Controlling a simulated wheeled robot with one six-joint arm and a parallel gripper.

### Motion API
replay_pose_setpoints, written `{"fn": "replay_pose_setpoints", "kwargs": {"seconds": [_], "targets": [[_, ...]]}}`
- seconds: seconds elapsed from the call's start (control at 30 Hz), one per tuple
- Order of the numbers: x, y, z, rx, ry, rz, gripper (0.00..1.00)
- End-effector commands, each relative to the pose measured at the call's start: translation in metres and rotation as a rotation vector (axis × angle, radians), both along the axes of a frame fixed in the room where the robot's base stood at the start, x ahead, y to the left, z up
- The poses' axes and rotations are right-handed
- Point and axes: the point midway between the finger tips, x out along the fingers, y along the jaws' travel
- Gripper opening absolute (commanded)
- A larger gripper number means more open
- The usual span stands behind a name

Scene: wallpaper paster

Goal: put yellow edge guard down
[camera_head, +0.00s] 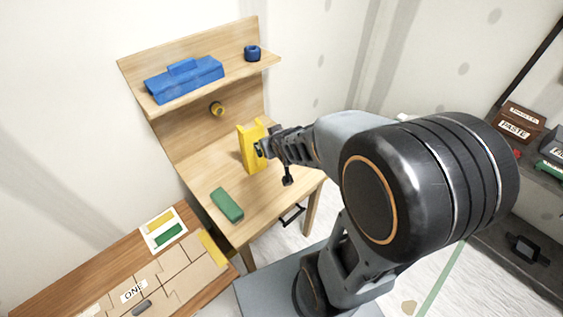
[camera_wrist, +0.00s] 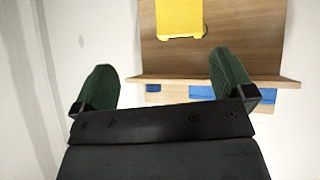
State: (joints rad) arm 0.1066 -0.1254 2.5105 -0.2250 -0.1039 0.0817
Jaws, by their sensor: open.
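The yellow edge guard (camera_head: 248,150) stands upright on the wooden desk (camera_head: 205,180) in the head view. It also shows at the top of the wrist view (camera_wrist: 180,18), apart from my fingers. My gripper (camera_head: 263,149) is beside the guard's right side in the head view; whether they touch there I cannot tell. In the wrist view my gripper (camera_wrist: 160,62) has its two green fingers spread wide with nothing between them.
A green block (camera_head: 227,204) lies on the desk's front. A blue toolbox (camera_head: 184,79) and a small blue ring-shaped thing (camera_head: 252,53) sit on the shelf. A low wooden table (camera_head: 85,270) with cardboard and a colour card (camera_head: 163,229) stands front left.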

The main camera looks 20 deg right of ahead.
Motion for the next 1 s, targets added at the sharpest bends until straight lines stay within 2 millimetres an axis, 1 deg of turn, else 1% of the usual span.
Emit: {"fn": "replay_pose_setpoints", "kwargs": {"seconds": [0.03,0.17,0.2,0.3,0.4,0.5,0.6,0.67,1.0], "targets": [[-0.013,0.003,0.016,-0.001,0.043,-0.017,1.0],[-0.054,0.011,0.039,0.018,0.188,-0.047,1.0],[-0.066,0.015,0.045,0.028,0.227,-0.05,1.0],[-0.096,0.023,0.058,0.05,0.316,-0.049,1.0],[-0.119,0.03,0.066,0.07,0.383,-0.041,1.0],[-0.135,0.034,0.071,0.084,0.427,-0.033,1.0],[-0.143,0.037,0.073,0.089,0.451,-0.028,1.0],[-0.145,0.037,0.074,0.091,0.457,-0.027,1.0],[-0.145,0.037,0.073,0.091,0.459,-0.028,1.0]]}}
